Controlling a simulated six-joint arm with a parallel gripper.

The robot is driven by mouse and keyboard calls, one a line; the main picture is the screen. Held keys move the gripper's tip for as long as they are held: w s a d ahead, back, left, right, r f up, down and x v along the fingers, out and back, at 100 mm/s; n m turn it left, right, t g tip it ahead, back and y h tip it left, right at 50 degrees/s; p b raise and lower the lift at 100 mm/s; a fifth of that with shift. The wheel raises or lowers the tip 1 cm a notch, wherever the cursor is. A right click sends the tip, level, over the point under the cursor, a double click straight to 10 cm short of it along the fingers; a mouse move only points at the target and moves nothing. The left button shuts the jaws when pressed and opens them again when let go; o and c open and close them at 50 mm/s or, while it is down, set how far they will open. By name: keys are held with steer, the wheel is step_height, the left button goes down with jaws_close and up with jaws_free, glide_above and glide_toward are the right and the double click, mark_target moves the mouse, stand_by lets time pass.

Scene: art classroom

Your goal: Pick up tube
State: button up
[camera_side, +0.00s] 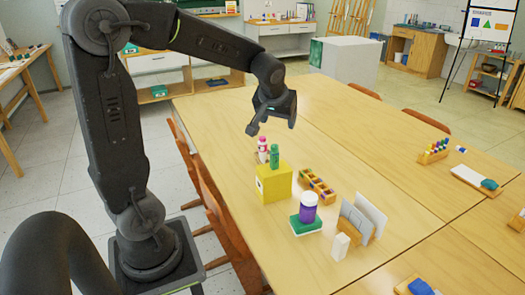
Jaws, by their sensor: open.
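A small green tube (274,157) stands upright at the top of a yellow box (273,184) on the wooden table (345,125). I cannot tell for sure whether it rests on the box or just behind it. A pink and white tube-like bottle (262,148) stands just left of the green one, its lower part hidden by the box. Which of these is the task's tube is not clear. My gripper (272,126) is open and empty. It hangs above the table, higher in the picture than both tubes and apart from them.
A wooden paint tray (318,187) lies right of the yellow box. A purple jar with a white lid (308,208) stands on a green and white block (305,227). Grey panels (356,220) stand upright near a small white block (340,247).

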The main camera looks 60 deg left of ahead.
steer(key=w+a+f+n+g+y, duration=0.1)
steer(key=w+a+f+n, duration=0.3)
steer(key=a, duration=0.5)
steer(key=n, duration=0.1)
glide_toward(262, 143)
steer(key=shift+g+y, duration=0.4)
steer(key=shift+y, duration=0.1)
steer(key=x, duration=0.3)
steer(key=w+x, duration=0.1)
steer(key=x, duration=0.2)
steer(key=shift+w+a+r, duration=0.1)
steer(key=shift+a+r, duration=0.05)
steer(key=shift+a, duration=0.1)
steer(key=shift+x, duration=3.05)
steer(key=shift+w+d, duration=0.15)
steer(key=c, duration=1.1)
